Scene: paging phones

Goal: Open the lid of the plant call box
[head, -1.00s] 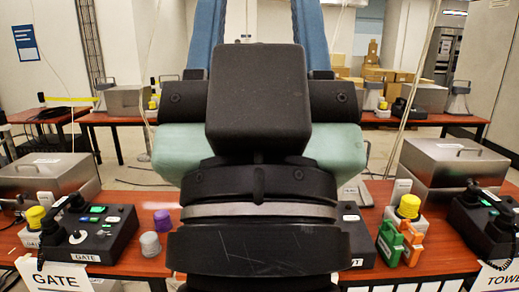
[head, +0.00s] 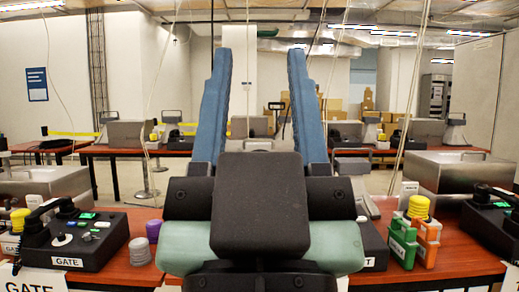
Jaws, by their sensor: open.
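The black desk unit (head: 373,247) straight ahead shows only the end of its label, a "T", at its right edge. My gripper (head: 263,60) reaches forward over the middle of the table. Its two blue fingers stand wide apart with nothing seen held between them. Whether they touch the lid is hidden.
The GATE phone unit (head: 70,240) and a metal box (head: 42,185) stand at left. Green (head: 402,242) and orange (head: 427,242) pieces and a purple knob (head: 154,229) flank my arm.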

